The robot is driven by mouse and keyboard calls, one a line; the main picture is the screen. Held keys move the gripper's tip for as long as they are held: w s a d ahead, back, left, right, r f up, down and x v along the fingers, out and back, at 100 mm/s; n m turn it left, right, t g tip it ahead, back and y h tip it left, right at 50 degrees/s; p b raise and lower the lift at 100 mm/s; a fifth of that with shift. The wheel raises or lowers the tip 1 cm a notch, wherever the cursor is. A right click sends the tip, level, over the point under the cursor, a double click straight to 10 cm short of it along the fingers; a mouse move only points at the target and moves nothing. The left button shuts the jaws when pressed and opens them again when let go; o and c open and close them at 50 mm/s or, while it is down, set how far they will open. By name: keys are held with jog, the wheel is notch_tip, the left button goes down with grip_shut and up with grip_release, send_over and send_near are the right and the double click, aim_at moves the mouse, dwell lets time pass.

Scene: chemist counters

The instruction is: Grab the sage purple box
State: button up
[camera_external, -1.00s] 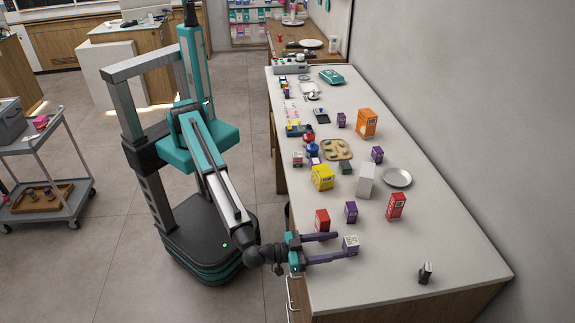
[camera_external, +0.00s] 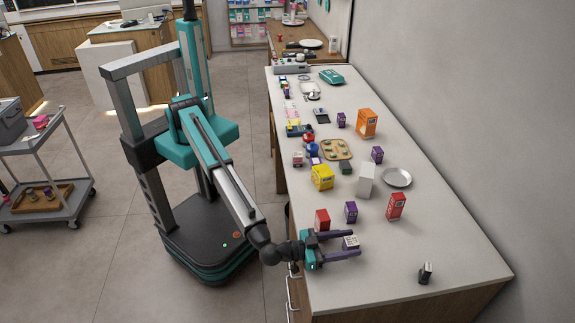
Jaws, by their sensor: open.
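A small box with a pale printed top and purple sides (camera_external: 350,242) stands on the near part of the white counter. My gripper (camera_external: 356,244) is open, its two purple fingers reaching along either side of this box. A gap to the box is hard to judge from this view.
Red boxes (camera_external: 322,220) and (camera_external: 396,206) stand close behind my gripper. A white box (camera_external: 366,180), yellow box (camera_external: 322,177) and round plate (camera_external: 397,177) are farther back. A small black item (camera_external: 426,273) stands to the right. The counter between is clear.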

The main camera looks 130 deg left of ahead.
aim_at(347, 242)
dwell(0.4)
jog(key=c, duration=1.2)
jog(key=shift+o, duration=0.2)
jog(key=shift+r, duration=0.2)
jog(key=shift+r+b, duration=1.3)
jog(key=shift+r, duration=3.55)
